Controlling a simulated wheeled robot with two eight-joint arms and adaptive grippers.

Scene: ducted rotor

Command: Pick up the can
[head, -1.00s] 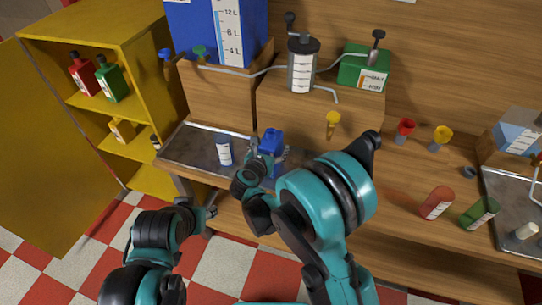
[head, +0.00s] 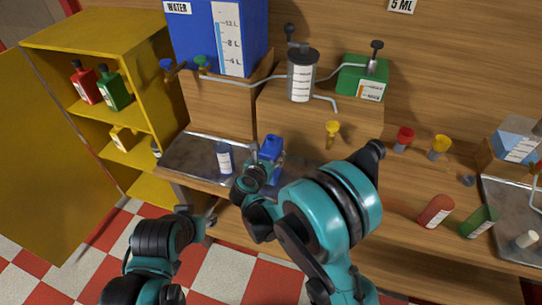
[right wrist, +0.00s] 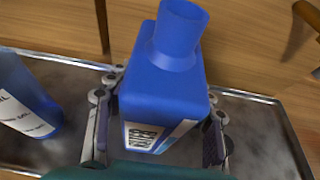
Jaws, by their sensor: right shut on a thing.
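The can is a blue container with a round neck and a white label. It stands on the metal tray in the head view (head: 271,146) and fills the middle of the right wrist view (right wrist: 165,85). My right gripper (right wrist: 160,132) has one finger on each side of the can's body and is shut on it. In the head view my right gripper (head: 262,170) hides the can's lower part, so I cannot tell whether its base touches the tray. My left gripper (head: 211,219) hangs low in front of the bench, away from the can, and its jaw opening is unclear.
A bottle with a white label (head: 224,157) stands left of the can on the metal tray (head: 190,154). Wooden boxes (head: 290,112) rise behind, with a pipe running over them. A yellow cabinet (head: 135,157) is at left. Red (head: 436,211) and green (head: 478,221) containers lie at right.

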